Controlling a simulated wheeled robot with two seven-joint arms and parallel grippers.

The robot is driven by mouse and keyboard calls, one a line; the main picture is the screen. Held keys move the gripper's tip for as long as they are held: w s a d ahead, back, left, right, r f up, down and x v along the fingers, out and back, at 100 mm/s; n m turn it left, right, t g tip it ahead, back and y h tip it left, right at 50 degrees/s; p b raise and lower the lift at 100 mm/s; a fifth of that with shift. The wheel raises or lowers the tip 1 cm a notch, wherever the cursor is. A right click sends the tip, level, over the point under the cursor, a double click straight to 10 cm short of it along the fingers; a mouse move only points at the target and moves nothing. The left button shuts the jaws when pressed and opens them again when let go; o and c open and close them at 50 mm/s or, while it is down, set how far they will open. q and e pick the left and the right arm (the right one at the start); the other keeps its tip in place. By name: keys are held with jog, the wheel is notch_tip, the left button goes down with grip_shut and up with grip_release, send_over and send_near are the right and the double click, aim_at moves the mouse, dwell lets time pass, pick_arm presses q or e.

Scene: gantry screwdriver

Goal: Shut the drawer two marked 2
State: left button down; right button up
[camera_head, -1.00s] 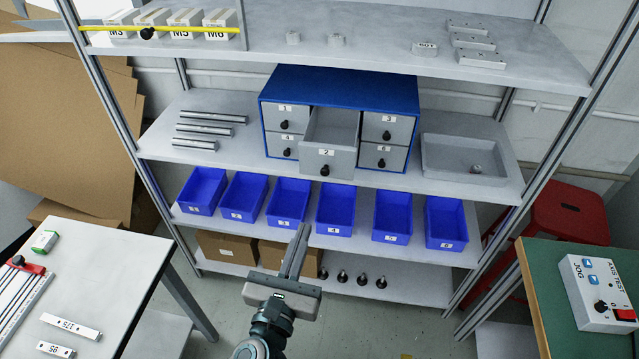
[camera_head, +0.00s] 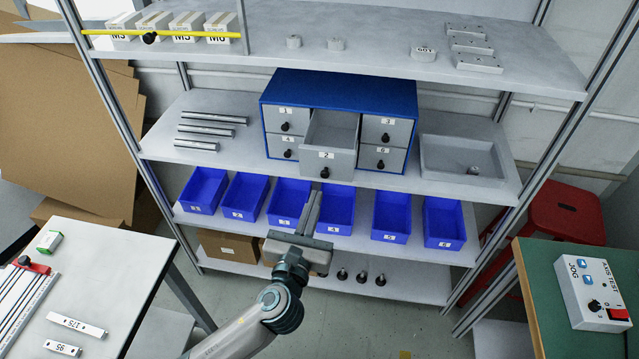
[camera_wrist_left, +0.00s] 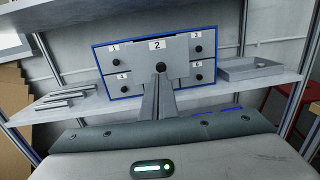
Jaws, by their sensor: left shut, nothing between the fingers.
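Drawer two (camera_head: 327,163) is grey, marked 2, with a black knob. It is pulled out from the middle of the blue cabinet (camera_head: 340,90) on the middle shelf, and its inside shows from above. My left gripper (camera_head: 314,196) is shut and empty. In the head view its fingertips are just below the drawer front, near the knob. My right gripper is not in view.
The other cabinet drawers, such as drawer 3 (camera_head: 387,131), are closed. Several blue bins (camera_head: 391,215) line the shelf below. A grey tray (camera_head: 462,160) stands right of the cabinet and metal bars (camera_head: 208,132) lie left. The upper shelf (camera_head: 370,55) overhangs.

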aim_at(323, 177)
pick_arm(q)
jog(key=p+x, duration=0.1)
jog(key=x, duration=0.3)
jog(key=shift+w, duration=0.15)
jog(key=shift+w+d, duration=0.1)
jog(key=shift+w, duration=0.1)
jog(key=shift+w+d, duration=0.1)
jog(key=shift+w, duration=0.4)
jog(key=x, duration=0.5)
jog(key=b+x, duration=0.1)
jog(key=x, duration=0.3)
jog(key=a+x, duration=0.1)
jog(key=x, duration=0.4)
jog(key=shift+w+f, duration=0.3)
jog(key=shift+w, duration=0.15)
jog(key=shift+w+r, duration=0.1)
jog(key=shift+w, duration=0.1)
jog(key=shift+r, duration=0.25)
